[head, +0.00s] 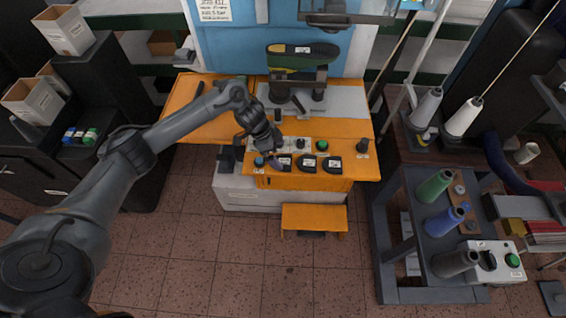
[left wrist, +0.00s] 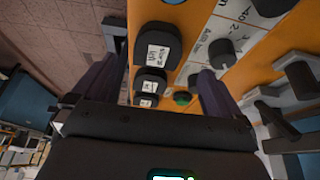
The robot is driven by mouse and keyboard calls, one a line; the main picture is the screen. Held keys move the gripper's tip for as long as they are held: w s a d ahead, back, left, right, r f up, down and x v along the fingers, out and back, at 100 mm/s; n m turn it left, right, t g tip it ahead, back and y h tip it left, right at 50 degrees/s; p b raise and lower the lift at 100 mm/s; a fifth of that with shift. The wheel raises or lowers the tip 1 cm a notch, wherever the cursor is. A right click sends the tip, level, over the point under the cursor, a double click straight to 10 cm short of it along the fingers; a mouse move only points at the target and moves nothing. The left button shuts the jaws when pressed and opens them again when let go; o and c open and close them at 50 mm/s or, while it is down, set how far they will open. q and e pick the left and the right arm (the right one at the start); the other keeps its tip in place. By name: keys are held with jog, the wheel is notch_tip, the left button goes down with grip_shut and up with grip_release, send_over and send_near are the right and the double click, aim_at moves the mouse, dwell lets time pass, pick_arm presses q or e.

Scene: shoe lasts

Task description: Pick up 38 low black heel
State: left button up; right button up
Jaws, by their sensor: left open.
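Three black heels with white labels stand in a row along the front of the orange bench: a left one (head: 285,162), a middle one (head: 307,164) and a right one (head: 333,165). The label print is too small to tell which is 38 low. In the left wrist view a near labelled heel (left wrist: 157,50), another behind it (left wrist: 151,82) and a third (left wrist: 147,101) line up between the fingers. My left gripper (head: 268,158) is open and empty, above the bench at the left end of the row. My right gripper is out of view.
A machine with a black-and-green top (head: 300,56) stands at the back. A cart with thread cones (head: 435,187) is at right.

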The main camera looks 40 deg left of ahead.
aim_at(283, 162)
pick_arm(q)
jog(key=x, duration=0.4)
jog(key=shift+s+d+f, duration=0.15)
jog(key=shift+s+f, duration=0.1)
jog(key=c, duration=1.1)
jog(key=shift+c, duration=0.2)
jog(key=shift+r, duration=0.2)
